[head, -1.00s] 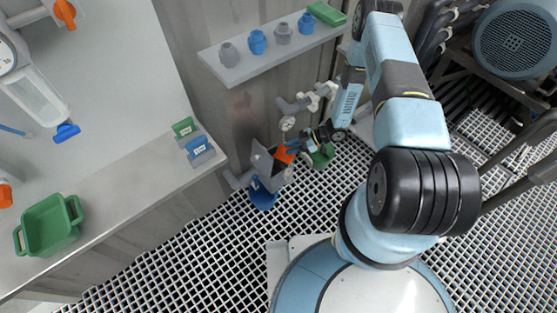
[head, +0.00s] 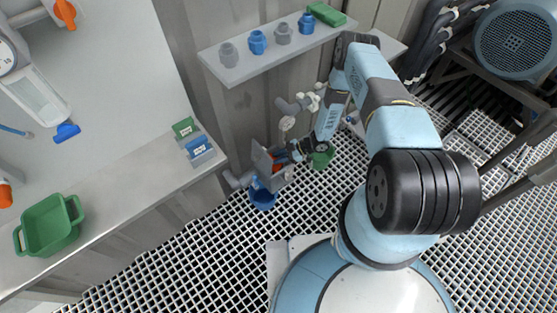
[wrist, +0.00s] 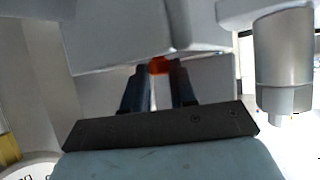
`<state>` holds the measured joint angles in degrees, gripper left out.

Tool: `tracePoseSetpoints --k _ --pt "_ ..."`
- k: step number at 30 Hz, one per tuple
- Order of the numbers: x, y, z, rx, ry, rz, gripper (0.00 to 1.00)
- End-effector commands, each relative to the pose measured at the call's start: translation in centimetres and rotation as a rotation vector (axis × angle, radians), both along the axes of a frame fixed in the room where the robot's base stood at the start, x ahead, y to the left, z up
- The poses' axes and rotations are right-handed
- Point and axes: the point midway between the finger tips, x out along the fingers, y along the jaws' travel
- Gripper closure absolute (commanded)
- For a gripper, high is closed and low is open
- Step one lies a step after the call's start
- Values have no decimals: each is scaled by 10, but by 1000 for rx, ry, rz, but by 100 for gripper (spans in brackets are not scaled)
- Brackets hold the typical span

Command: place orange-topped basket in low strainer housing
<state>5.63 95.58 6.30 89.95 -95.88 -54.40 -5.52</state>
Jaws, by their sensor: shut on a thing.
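My gripper (wrist: 158,85) is shut on the orange top of the basket (wrist: 160,65); only a small orange patch shows between the fingertips in the wrist view. In the head view my gripper (head: 287,157) reaches down and left to the low strainer housing (head: 262,163), a grey body with a raised flat plate. The basket's body is hidden there, so I cannot tell how deep it sits in the housing. In the wrist view a large grey surface (wrist: 120,35) fills the space just beyond the fingertips.
A blue bucket (head: 262,197) stands under the housing and a green one (head: 323,156) to its right. Grey pipework (head: 290,107) rises behind. A shelf (head: 235,75) with grey and blue fittings is above. The bench (head: 130,200) holds a green tub (head: 48,226).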

Motion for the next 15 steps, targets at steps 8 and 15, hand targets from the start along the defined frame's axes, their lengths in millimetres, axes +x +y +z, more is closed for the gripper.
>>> tracePoseSetpoints --k 8,15 --pt "2 4 -21 1 0 -1 100" --pt "1 3 -21 0 0 -1 100"
